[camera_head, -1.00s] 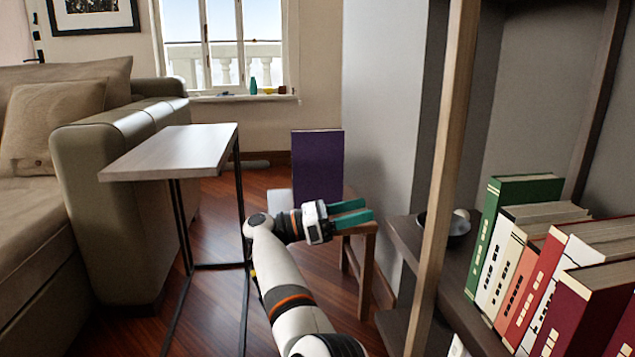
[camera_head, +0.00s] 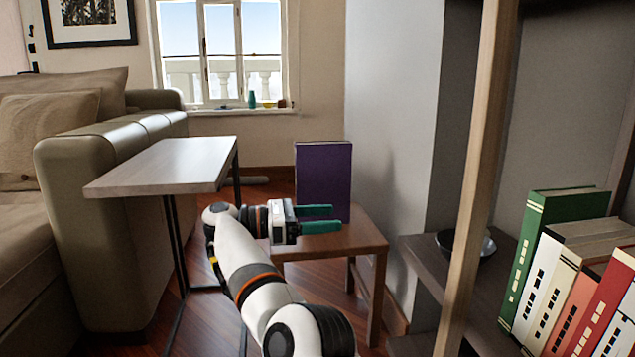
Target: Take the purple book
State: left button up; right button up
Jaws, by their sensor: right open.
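The purple book (camera_head: 323,178) stands upright on a small wooden stool (camera_head: 362,236) near the grey wall. My right gripper (camera_head: 333,219) is in front of the book's lower part, with its two green fingers apart and pointing right. Nothing shows between the fingers. I cannot tell whether the fingers touch the book. The fingers and gripper body hide part of the book's lower edge. My left gripper is not in view.
A white-topped side table (camera_head: 165,165) stands left of my arm, beside a beige sofa (camera_head: 95,170). At right, a wooden shelf post (camera_head: 478,180) stands before a shelf with a dark bowl (camera_head: 466,243) and several books, including a green one (camera_head: 541,240).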

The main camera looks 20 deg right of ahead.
aim_at(323, 169)
jog(key=i, duration=1.25)
